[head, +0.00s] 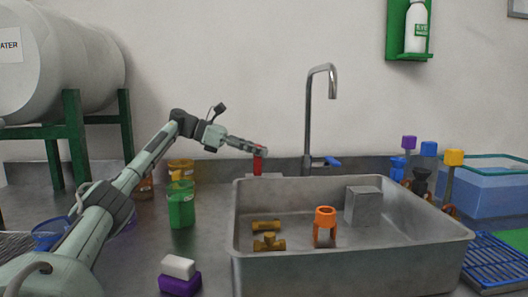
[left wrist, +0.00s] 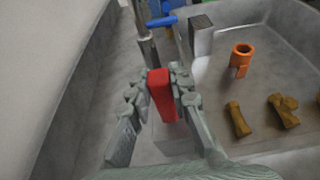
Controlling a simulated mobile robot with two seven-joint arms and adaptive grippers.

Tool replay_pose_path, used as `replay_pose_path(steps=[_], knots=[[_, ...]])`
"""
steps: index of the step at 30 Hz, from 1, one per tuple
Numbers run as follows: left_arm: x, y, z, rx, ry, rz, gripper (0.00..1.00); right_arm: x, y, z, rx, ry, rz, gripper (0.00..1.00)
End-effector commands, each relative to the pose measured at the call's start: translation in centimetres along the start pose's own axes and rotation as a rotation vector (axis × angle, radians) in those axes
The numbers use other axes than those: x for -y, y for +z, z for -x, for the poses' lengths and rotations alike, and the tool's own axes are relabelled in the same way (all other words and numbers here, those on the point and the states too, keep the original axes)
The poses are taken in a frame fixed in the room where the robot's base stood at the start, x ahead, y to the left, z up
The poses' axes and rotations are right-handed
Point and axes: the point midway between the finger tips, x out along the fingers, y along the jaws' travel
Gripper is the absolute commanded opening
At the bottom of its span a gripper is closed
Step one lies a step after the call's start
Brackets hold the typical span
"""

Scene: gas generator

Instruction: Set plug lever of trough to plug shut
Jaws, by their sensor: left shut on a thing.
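The trough (head: 350,262) is a grey metal basin on the counter, also in the left wrist view (left wrist: 262,28). A red lever (head: 257,164) stands upright at its back left corner; I take it as the plug lever. My left gripper (head: 262,150) reaches it from the left. In the left wrist view the left gripper (left wrist: 162,92) is shut on the red lever (left wrist: 160,94), one finger on each side. The lever's lower end is hidden there. My right gripper is not in view.
Inside the trough are an orange fitting (head: 325,222), brass fittings (head: 269,242) and a grey block (head: 363,206). A tap (head: 308,110) with a blue handle (head: 333,162) stands behind. Green cups (head: 181,204) and a purple-and-white sponge (head: 179,276) stand left.

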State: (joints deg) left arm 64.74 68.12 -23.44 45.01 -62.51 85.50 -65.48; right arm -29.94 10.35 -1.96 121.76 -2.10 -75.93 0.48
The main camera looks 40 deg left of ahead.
Motion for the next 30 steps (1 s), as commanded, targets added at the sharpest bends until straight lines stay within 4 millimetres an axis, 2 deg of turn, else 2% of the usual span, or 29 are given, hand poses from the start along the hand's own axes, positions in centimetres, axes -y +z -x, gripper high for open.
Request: replay_pose_path(steps=[19,20,24,30], knots=[[-0.32,-0.15,0.41,0.037,-0.002,0.0,0.0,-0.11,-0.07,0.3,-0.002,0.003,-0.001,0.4],[-0.32,-0.14,0.42,0.037,-0.002,0.0,0.23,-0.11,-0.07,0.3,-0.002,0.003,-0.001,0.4],[-0.32,-0.15,0.42,0.037,-0.002,0.0,0.4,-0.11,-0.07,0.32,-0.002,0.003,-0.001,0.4],[-0.33,-0.17,0.42,0.036,-0.002,0.0,0.41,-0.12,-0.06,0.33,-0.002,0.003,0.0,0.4]])
